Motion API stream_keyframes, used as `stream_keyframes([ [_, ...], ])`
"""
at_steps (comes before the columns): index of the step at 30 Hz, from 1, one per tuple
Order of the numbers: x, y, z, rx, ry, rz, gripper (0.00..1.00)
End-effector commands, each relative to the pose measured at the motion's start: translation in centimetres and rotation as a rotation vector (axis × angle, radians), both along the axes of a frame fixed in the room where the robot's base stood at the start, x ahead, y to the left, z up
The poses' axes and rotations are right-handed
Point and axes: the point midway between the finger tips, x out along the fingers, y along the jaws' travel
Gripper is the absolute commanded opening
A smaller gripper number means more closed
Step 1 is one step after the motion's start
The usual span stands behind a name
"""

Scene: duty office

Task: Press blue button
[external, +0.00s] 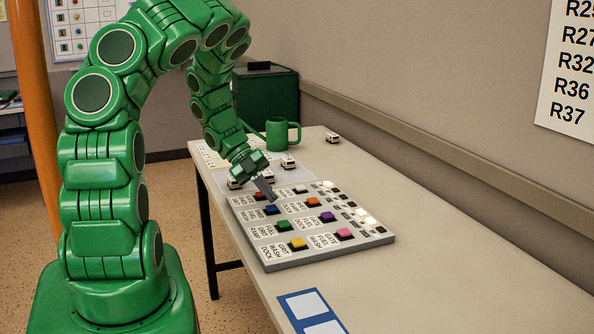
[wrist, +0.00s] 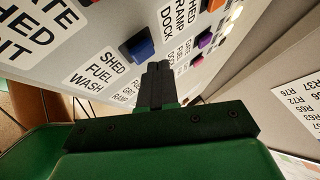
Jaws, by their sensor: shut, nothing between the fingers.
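The blue button (external: 270,210) is in the left column of the grey button panel (external: 318,258), between the red button (external: 260,196) and the green button (external: 283,225). In the wrist view the blue button (wrist: 141,46) stands raised on a dark base, just up and left of my fingertips. My gripper (external: 271,197) is shut and empty, its dark fingers pointing down over the panel close to the blue button. In the wrist view my gripper (wrist: 158,66) shows both fingers together. I cannot tell whether they touch the panel.
Orange (external: 313,202), purple (external: 327,216), pink (external: 344,234) and yellow (external: 298,243) buttons share the panel. A green mug (external: 278,134) and small white model vehicles (external: 288,161) stand behind it. The wall runs along the table's right side. The table is clear at front right.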

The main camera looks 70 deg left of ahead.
Motion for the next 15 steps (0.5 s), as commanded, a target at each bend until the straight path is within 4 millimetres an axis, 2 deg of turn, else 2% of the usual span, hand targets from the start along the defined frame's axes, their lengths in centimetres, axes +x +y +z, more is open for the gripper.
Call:
stream_keyframes([
  [15, 0.0, 0.1, 3.7, 0.001, -0.002, 0.000, 0.00],
])
